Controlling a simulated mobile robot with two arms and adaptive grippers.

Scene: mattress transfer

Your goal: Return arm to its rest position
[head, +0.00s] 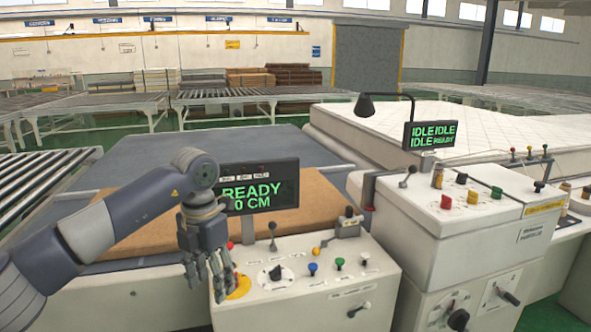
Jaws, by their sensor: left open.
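My left arm comes in from the left, and its gripper (215,285) hangs downward at the left end of the near control panel (330,262). The gripper is open, with its fingers over or beside a yellow round base (239,288) on the panel. I cannot tell whether the fingers touch it. Nothing shows between the fingers. My right gripper is not in view.
A display (258,190) reading "READY 0 CM" stands behind the panel, close to my wrist. The panel carries levers, knobs and coloured buttons. A second console (455,215) stands at right. A white mattress (470,125) lies behind it. Roller conveyors (40,185) are at left.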

